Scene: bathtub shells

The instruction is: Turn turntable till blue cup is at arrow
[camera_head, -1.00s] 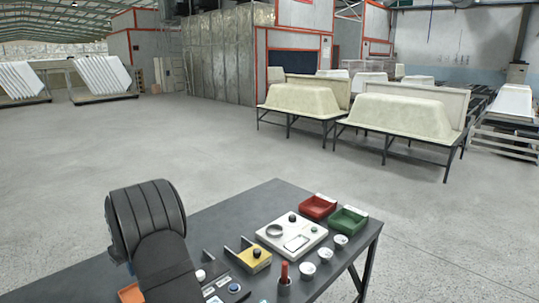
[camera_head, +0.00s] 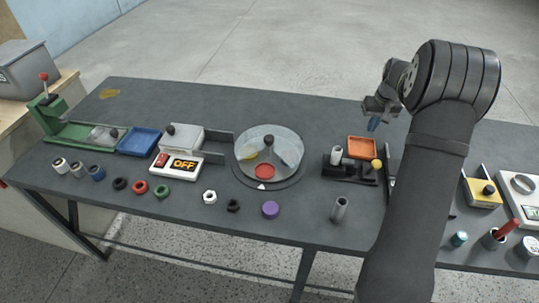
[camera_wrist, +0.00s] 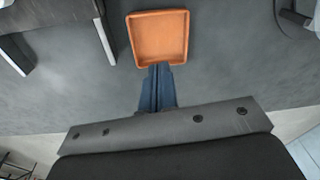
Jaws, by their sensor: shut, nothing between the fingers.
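The turntable (camera_head: 285,180) is a round dark disc near the middle of the bench, with a pale, clear-looking round wall and a dark centre knob (camera_head: 269,140). A red round piece (camera_head: 264,171) shows at its front and a yellow piece (camera_head: 250,155) at its left. A small white arrow mark (camera_head: 261,187) lies at its front edge. I cannot make out a blue cup on it. My gripper (camera_head: 372,125) is above the bench, right of the turntable and apart from it. In the wrist view its blue fingers (camera_wrist: 158,88) are together and empty.
An orange tray (camera_head: 362,147) lies below my gripper; it also shows in the wrist view (camera_wrist: 160,38). A dark fixture (camera_head: 350,172) with a yellow knob stands between turntable and arm. Left of the turntable are a white OFF box (camera_head: 176,163) and a blue tray (camera_head: 139,142).

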